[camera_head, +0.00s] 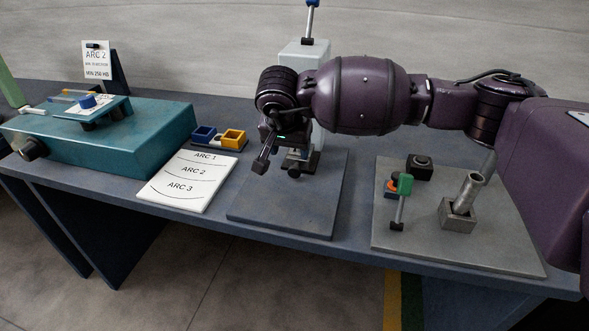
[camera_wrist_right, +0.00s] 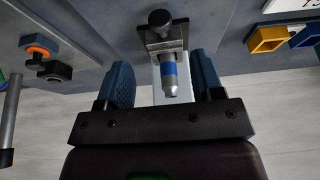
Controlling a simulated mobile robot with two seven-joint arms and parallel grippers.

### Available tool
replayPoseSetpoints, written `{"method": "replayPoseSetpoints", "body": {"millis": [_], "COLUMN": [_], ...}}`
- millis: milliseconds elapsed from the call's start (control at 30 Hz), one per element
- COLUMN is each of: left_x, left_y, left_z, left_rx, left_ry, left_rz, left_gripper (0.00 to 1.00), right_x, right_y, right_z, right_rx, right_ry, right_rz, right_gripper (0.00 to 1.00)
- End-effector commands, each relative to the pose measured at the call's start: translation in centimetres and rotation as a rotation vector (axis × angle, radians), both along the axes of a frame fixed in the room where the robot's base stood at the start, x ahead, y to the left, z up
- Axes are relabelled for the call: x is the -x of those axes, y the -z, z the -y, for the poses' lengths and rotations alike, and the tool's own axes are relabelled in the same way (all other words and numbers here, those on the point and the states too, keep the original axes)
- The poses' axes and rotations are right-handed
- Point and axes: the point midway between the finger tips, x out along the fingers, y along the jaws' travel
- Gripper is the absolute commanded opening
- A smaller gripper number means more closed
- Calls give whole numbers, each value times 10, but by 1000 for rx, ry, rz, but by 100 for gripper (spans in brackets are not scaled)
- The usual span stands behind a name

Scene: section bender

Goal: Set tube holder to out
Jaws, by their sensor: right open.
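The block with a short metal tube leaning in it (camera_head: 460,208), which looks like the tube holder, stands on the right grey plate in the head view. My right gripper (camera_head: 268,158) is well to the left of it, low over the middle plate, in front of the pale upright machine (camera_head: 304,60). In the wrist view its two blue fingers (camera_wrist_right: 160,85) are apart. A metal cylinder with a blue band (camera_wrist_right: 168,75) shows between them; I cannot tell whether they touch it. My right wrist hides the machine's middle. My left gripper is not in view.
A green-handled lever (camera_head: 403,190) and a black knob block (camera_head: 419,166) stand on the right plate. A white arc sheet (camera_head: 180,190), blue and yellow bins (camera_head: 230,140) and a teal machine (camera_head: 110,145) are on the left. The middle plate's front (camera_head: 290,210) is clear.

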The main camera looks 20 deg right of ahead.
Motion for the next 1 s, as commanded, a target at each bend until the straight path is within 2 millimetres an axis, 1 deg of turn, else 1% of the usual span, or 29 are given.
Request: {"method": "replayPoseSetpoints", "body": {"millis": [33, 300, 500, 700, 1000], "left_x": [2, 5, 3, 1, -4], "left_y": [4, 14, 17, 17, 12], "left_z": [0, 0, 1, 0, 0], "left_rx": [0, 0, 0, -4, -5], "left_ry": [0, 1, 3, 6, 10], "left_rz": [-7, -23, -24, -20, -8], "left_gripper": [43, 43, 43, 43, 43], "right_x": [-2, -16, -25, -29, -30], "right_y": [11, 55, 79, 89, 90], "right_z": [2, 11, 17, 19, 20], "right_rx": [-1, -2, -2, -4, -4], "right_ry": [1, 2, 3, 1, 1], "right_rz": [-7, -8, -6, -3, -1], "right_gripper": [61, 61, 61, 61, 61]}}
